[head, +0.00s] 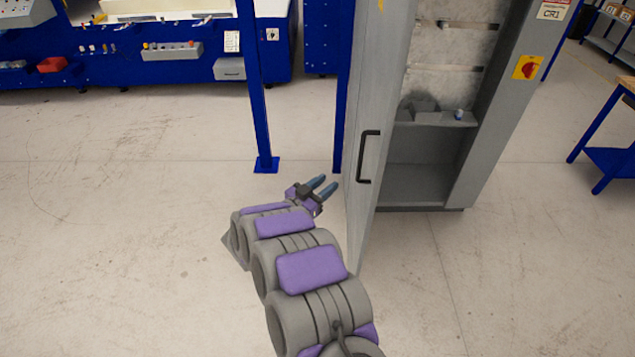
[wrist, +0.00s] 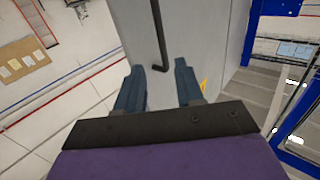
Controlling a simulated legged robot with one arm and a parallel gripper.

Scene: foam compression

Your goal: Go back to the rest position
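My gripper (head: 322,187) is in the lower middle of the head view, at the end of my grey and purple arm. Its two blue fingers are apart, with nothing visible between them. In the wrist view my gripper (wrist: 157,80) also shows two spread fingers. The grey cabinet's door (head: 378,100) stands open just to the right of the gripper, with a black handle (head: 368,157). The door (wrist: 195,40) and the handle (wrist: 159,40) lie ahead of the fingers in the wrist view. I cannot tell whether the fingers touch the door.
The open cabinet (head: 420,183) has a shelf with small items and a red and yellow switch (head: 528,68). A blue post (head: 256,90) stands behind the gripper. A blue workbench (head: 140,60) is at the back left, another table (head: 610,155) at right. The left floor is clear.

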